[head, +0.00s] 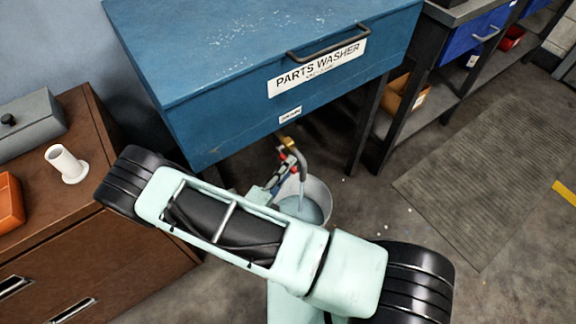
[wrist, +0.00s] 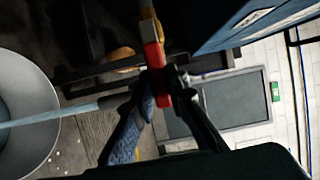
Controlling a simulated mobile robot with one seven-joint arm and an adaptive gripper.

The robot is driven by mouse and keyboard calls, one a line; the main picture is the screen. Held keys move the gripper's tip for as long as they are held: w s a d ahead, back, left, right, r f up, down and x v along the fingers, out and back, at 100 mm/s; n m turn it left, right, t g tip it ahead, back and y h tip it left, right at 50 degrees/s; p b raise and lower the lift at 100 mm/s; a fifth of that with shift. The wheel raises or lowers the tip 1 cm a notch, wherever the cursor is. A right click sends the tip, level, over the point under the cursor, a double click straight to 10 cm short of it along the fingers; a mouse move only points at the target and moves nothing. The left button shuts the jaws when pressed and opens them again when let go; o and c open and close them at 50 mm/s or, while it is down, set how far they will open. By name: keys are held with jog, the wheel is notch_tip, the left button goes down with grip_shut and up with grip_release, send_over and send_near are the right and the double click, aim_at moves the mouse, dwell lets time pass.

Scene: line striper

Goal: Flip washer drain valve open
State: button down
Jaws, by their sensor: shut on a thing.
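The blue parts washer (head: 230,80) stands at the top centre of the head view. Its brass drain valve (head: 289,143) hangs under the front edge, with a grey spout (head: 299,158) curving down. In the wrist view the red valve lever (wrist: 153,60) lies between the fingers of my gripper (wrist: 160,88), which is shut on it. A pale blue stream runs from the spout into a bucket (head: 322,190), which holds bluish liquid. The bucket wall also shows at left in the wrist view (wrist: 40,80). My arm hides part of the gripper and bucket in the head view.
A brown cabinet (head: 100,240) at left bears a grey box (head: 28,125), a white cup-like piece (head: 66,162) and an orange tray (head: 8,205). Dark washer legs (head: 366,125) stand right of the bucket. A floor mat (head: 480,190) lies on open floor at right.

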jog(key=c, duration=1.9)
grip_release()
jog(key=v, duration=1.2)
